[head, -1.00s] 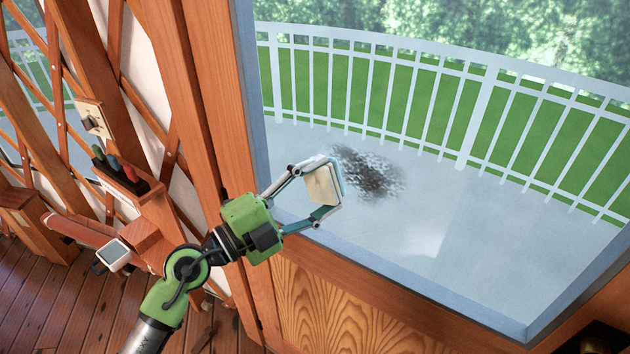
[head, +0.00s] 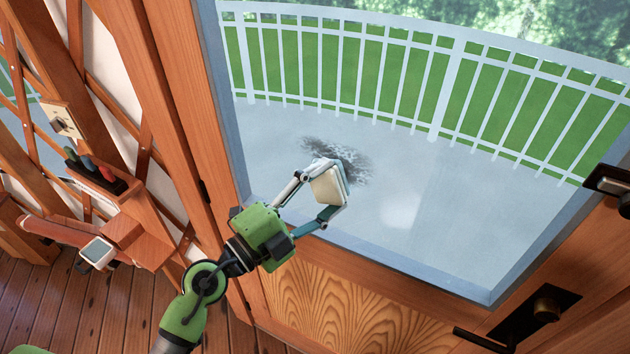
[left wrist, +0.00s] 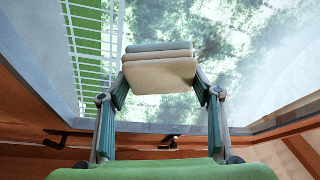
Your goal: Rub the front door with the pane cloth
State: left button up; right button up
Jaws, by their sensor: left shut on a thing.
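The front door (head: 345,312) has a wooden frame and lower panel with a large glass pane (head: 430,190). A dark grey smudge (head: 350,162) shows in the lower left of the pane. My left gripper (head: 325,189) is shut on the pane cloth (head: 328,190), a folded cream and blue-grey pad, in front of the glass. The cloth overlaps the smudge's lower edge in the head view; whether it touches the glass I cannot tell. In the left wrist view the cloth (left wrist: 160,77) sits between the fingertips. My right gripper is not in view.
Dark door hardware with a handle (head: 540,308) is at the lower right, and another fitting (head: 610,185) sits above it. Left of the door, a wooden shelf (head: 100,190) holds several dark and coloured items. A switch plate (head: 62,120) is above it.

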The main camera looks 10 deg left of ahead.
pick_arm(q)
jog(key=shift+s+d, duration=0.35)
jog(key=shift+d, duration=0.9)
jog(key=shift+s+d, duration=0.4)
jog(key=shift+d, duration=0.8)
jog(key=shift+s+d, duration=0.35)
jog(key=shift+d, duration=0.9)
jog(key=shift+a+r, duration=0.1)
jog(key=shift+r, duration=0.9)
jog(key=shift+w+a, duration=0.75)
jog(key=shift+a, duration=1.7)
jog(key=shift+w+a, duration=0.75)
jog(key=shift+a, duration=1.65)
jog(key=shift+w+a, duration=0.75)
jog(key=shift+a, duration=1.7)
jog(key=shift+r, duration=0.9)
jog(key=shift+s+d, duration=0.75)
jog(key=shift+d, duration=1.7)
jog(key=shift+s+d, duration=0.7)
jog(key=shift+d, duration=1.8)
jog(key=shift+s+d, duration=0.75)
jog(key=shift+d, duration=1.7)
jog(key=shift+s+a, duration=0.3)
jog(key=shift+s, duration=0.65)
jog(key=shift+s+a, duration=0.3)
jog(key=shift+s, duration=0.6)
jog(key=shift+s+a, duration=0.3)
jog(key=shift+s, duration=0.65)
